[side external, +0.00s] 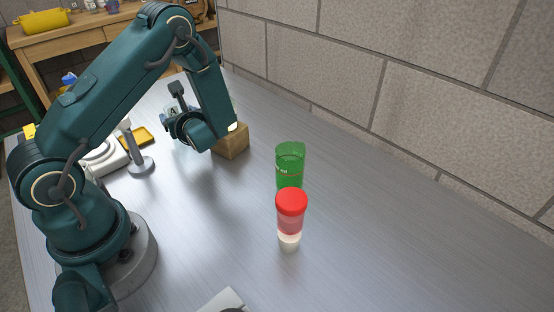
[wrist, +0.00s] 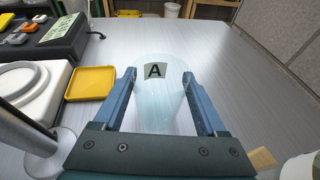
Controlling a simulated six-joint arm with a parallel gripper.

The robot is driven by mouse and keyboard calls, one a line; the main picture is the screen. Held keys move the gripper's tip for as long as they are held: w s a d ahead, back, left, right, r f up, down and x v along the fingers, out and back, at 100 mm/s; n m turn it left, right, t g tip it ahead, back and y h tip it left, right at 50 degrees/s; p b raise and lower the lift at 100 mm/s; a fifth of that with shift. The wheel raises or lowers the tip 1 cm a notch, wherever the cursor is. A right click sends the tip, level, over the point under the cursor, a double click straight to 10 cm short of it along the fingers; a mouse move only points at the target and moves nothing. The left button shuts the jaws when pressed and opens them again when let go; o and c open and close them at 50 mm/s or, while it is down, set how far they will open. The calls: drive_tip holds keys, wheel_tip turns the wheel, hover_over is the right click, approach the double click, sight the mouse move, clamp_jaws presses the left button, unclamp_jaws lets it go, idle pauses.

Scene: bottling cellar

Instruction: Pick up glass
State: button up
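A clear, pale bluish glass (wrist: 160,108) with a dark "A" on a label stands between the two fingers of my gripper (wrist: 160,76) in the wrist view. The fingers are wide apart, one on each side of the glass. I cannot tell whether they touch it. In the side view my gripper (side external: 180,118) is low over the table, and the glass is mostly hidden by the arm. A green glass-like tumbler (side external: 290,168) stands farther right, behind a red-capped container (side external: 290,222).
A wooden block (side external: 231,141) lies close to the gripper. A yellow tray (wrist: 91,83), a white scale-like device (wrist: 36,89) and a dark box with buttons (wrist: 50,38) are on the left. A stone wall (side external: 420,75) borders the table.

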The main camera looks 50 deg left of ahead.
drive_tip(key=shift+c, duration=1.3)
